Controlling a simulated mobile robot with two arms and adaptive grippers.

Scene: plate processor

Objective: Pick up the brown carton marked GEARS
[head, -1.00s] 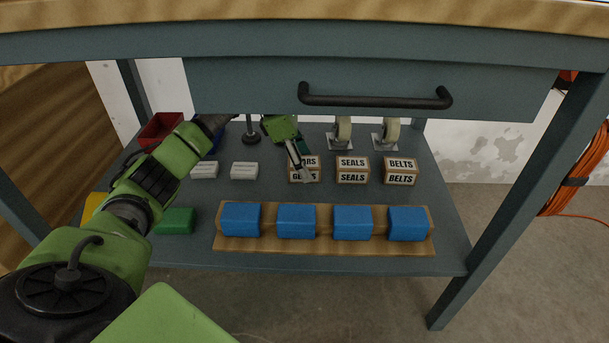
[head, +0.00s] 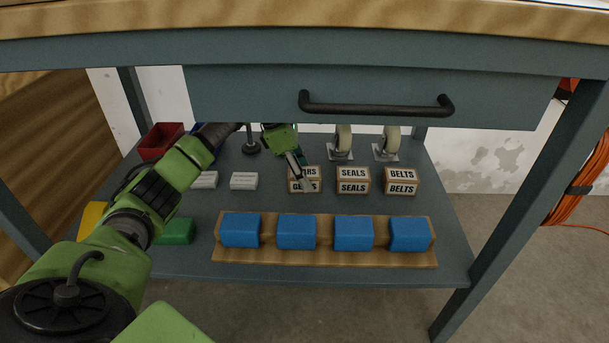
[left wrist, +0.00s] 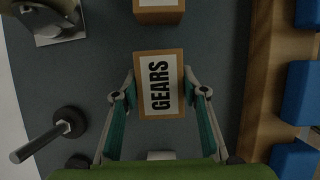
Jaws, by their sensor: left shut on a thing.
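The brown carton marked GEARS (head: 304,186) stands on the lower shelf, left of the cartons marked SEALS (head: 352,181) and BELTS (head: 401,182). It also shows in the left wrist view (left wrist: 159,84), its white label facing the camera. My left gripper (head: 302,178) reaches down at it from behind and partly covers its label in the head view. In the left wrist view the two fingers (left wrist: 158,82) are on opposite sides of the carton, shut on it. The carton appears to rest on the shelf. My right gripper is not in view.
Several blue blocks (head: 296,231) sit on a wooden holder in front. Two casters (head: 342,143) stand behind the cartons. White boxes (head: 243,181), a green block (head: 177,231) and a red bin (head: 161,140) are to the left. The drawer (head: 370,90) hangs above.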

